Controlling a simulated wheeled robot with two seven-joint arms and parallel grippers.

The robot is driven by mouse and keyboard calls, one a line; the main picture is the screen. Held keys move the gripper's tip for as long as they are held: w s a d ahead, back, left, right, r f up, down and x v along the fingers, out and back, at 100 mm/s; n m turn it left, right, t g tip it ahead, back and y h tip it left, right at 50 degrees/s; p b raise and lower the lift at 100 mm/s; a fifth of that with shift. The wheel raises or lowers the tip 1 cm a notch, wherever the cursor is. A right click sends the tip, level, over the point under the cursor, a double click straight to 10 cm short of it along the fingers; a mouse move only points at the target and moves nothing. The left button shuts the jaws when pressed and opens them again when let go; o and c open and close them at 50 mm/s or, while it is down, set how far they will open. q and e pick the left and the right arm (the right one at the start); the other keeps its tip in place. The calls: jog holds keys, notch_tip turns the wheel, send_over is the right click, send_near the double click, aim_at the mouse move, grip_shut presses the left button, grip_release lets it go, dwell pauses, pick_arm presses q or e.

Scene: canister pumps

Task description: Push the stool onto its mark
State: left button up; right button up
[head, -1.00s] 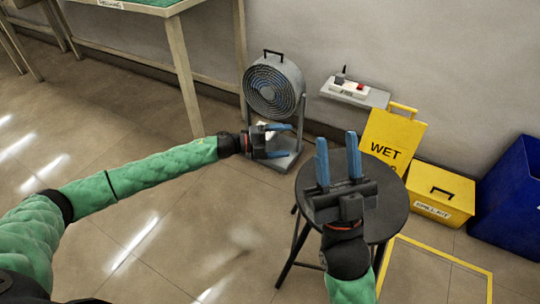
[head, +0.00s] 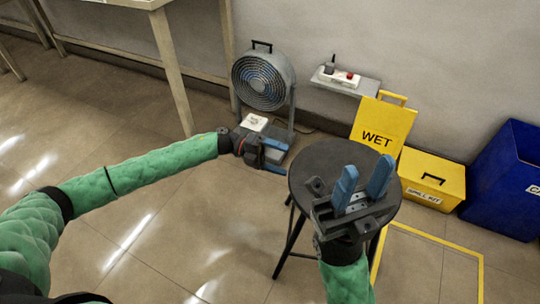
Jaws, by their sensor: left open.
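The stool (head: 318,163) has a round black seat and dark legs. It stands upright on the tiled floor, left of its mark, a yellow outline (head: 440,240) on the floor that shows only partly. My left gripper (head: 284,157) is open and empty at the far left edge of the seat; I cannot tell whether it touches. My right gripper (head: 367,172) is open and empty, its blue fingers apart in front of the seat in the picture. It hides part of the seat and the legs below.
A grey fan (head: 263,82) stands behind my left gripper. A yellow wet-floor sign (head: 382,125), a yellow spill-kit box (head: 432,180) and a blue bin (head: 505,180) line the wall. A grey wall shelf (head: 345,85) holds small items. Floor at front left is clear.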

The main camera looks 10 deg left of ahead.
aim_at(314, 171)
pick_arm(q)
jog(key=shift+p+x, duration=0.7)
jog(key=shift+x, duration=2.2)
grip_shut()
jog(key=shift+d+r, duration=0.1)
jog(key=shift+d, duration=0.1)
jog(key=shift+p+x, duration=0.75)
jog(key=shift+x, duration=1.5)
jog(key=shift+s+d, duration=0.1)
